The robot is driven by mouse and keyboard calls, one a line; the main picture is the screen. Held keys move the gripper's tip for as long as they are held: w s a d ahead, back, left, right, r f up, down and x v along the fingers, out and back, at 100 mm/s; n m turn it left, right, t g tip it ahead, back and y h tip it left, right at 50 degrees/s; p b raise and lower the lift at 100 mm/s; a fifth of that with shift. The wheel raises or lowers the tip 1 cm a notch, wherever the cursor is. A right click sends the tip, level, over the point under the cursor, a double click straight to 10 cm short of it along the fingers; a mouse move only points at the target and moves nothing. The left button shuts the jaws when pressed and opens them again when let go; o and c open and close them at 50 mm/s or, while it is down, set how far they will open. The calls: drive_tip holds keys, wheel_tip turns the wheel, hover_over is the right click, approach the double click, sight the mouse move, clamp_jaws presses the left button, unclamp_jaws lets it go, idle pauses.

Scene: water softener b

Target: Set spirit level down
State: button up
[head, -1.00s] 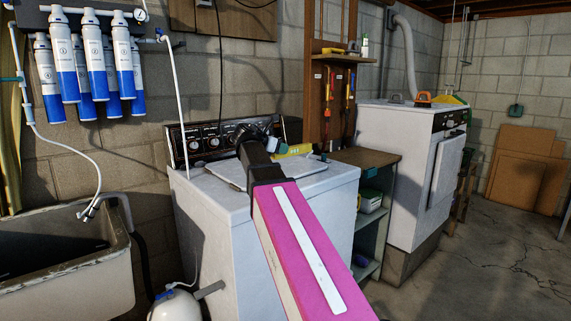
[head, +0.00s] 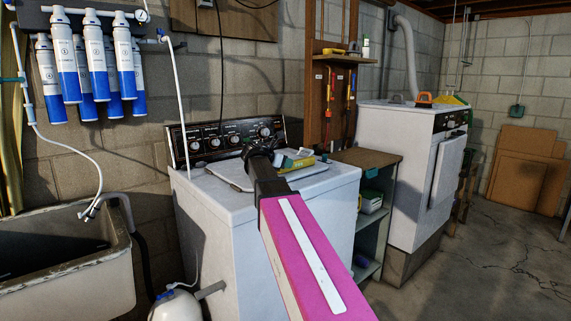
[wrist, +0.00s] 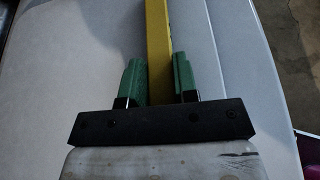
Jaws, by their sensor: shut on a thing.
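The yellow spirit level (head: 299,168) is held low over the top of the white washing machine (head: 235,250), near its right rear part in the head view. I cannot tell whether it touches the lid. In the wrist view the level (wrist: 158,38) runs up between the two green fingers of my gripper (wrist: 158,76), which is shut on it. The far end of the level is cut off by the top of the wrist view. In the head view my own arm hides part of the washer lid.
The washer's dark control panel (head: 220,142) rises behind the lid. An open shelf unit (head: 372,205) stands right of the washer, then a second white appliance (head: 408,165). A stone sink (head: 70,265) is at left. The washer top's left front is clear.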

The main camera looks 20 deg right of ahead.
drive_tip(key=shift+f, duration=0.15)
drive_tip(key=o, duration=1)
drive_tip(key=shift+c, duration=0.2)
drive_tip(key=shift+s+a+r, duration=0.1)
drive_tip(key=shift+a+r, duration=0.1)
drive_tip(key=shift+r, duration=0.05)
drive_tip(key=v, duration=1.1)
drive_tip(key=shift+s+a+r, duration=0.1)
drive_tip(key=shift+a, duration=0.1)
